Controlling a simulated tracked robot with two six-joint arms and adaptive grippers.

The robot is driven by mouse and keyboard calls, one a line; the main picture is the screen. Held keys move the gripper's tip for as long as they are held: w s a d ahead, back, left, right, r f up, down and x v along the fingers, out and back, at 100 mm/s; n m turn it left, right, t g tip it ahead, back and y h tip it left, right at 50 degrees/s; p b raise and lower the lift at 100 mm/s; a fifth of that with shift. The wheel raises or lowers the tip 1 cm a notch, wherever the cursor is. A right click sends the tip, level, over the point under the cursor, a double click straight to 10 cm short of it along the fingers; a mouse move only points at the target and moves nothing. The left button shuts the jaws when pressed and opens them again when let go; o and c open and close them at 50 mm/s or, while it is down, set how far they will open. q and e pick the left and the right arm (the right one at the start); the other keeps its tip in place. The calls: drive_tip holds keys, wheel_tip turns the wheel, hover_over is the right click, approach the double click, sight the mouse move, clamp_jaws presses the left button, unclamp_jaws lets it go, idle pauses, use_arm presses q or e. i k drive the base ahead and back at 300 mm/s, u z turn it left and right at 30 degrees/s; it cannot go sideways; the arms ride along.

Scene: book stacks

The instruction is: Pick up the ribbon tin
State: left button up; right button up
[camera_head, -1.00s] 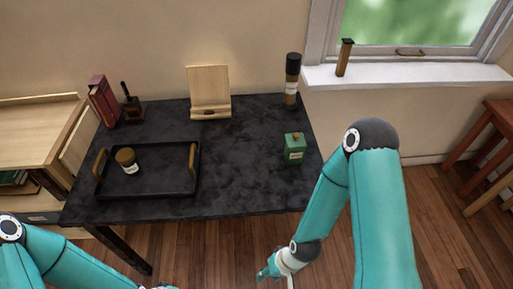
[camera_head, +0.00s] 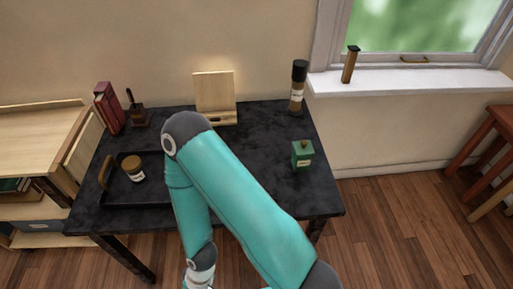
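A small green tin (camera_head: 302,154) with a pale label and a small knob on top stands upright at the right side of the dark table (camera_head: 262,140). It looks like the ribbon tin, and nothing touches it. My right arm reaches across the front of the table, left of the tin, with its elbow high and its forearm pointing down. Its wrist is at the bottom edge and its gripper is cut off below the picture. My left arm and gripper are out of view.
A black tray (camera_head: 150,205) holds a brown-lidded jar (camera_head: 132,169); my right arm hides its right part. A wooden stand (camera_head: 214,95), a dark cylinder (camera_head: 298,88), red books (camera_head: 108,107) and a dark wooden stand (camera_head: 137,112) line the back. The table around the green tin is clear.

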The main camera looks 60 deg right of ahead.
sight(299, 165)
drive_tip(key=i, duration=0.25)
drive_tip(key=u, duration=1.75)
drive_tip(key=k, duration=2.85)
drive_tip(key=z, duration=0.15)
drive_tip(key=i, duration=0.1)
drive_tip(key=z, duration=0.75)
